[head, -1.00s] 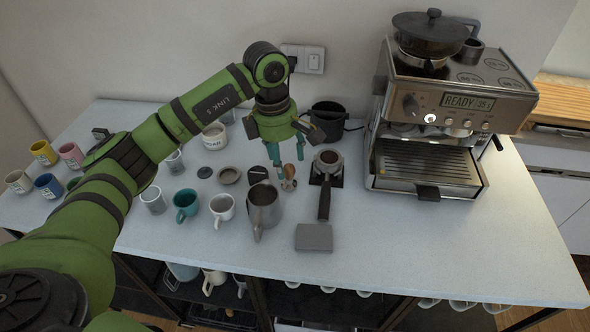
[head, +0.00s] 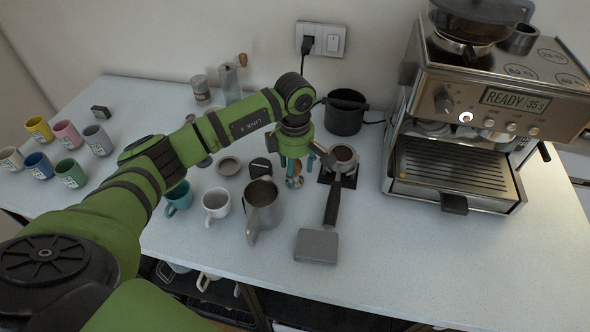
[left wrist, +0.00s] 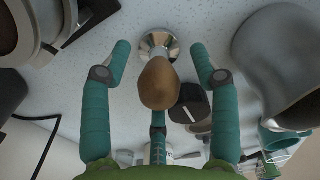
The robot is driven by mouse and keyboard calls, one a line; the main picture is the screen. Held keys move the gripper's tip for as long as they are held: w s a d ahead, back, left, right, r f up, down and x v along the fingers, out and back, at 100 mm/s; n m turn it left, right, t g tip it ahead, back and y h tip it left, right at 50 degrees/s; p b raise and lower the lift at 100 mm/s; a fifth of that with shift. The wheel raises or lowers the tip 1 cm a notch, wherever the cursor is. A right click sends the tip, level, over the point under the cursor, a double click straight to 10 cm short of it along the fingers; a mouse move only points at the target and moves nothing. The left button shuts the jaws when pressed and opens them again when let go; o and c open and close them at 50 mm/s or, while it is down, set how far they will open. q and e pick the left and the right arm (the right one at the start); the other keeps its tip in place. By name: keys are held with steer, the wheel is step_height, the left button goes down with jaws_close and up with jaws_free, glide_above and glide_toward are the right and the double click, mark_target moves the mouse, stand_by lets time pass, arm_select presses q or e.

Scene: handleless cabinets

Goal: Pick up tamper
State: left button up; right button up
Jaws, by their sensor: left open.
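The tamper (left wrist: 160,85) stands upright on the counter, with a brown wooden handle and a shiny metal base. In the head view the tamper (head: 294,181) is mostly hidden behind my left gripper's fingers. My left gripper (head: 297,164) points down over it. In the left wrist view the left gripper (left wrist: 161,52) is open, with its teal fingers on either side of the tamper and visible gaps between them and the handle. My right gripper is not in view.
A steel pitcher (head: 263,206) stands close by, left of the tamper. A portafilter (head: 332,203) lies close on the right, near the espresso machine (head: 455,165). A black knock box (head: 346,113) stands behind. The front right counter is clear.

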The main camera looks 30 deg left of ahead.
arm_select(q)
steer(key=shift+f, duration=0.3)
steer(key=c, duration=1.1)
steer(key=shift+w+r, duration=0.1)
jaws_close()
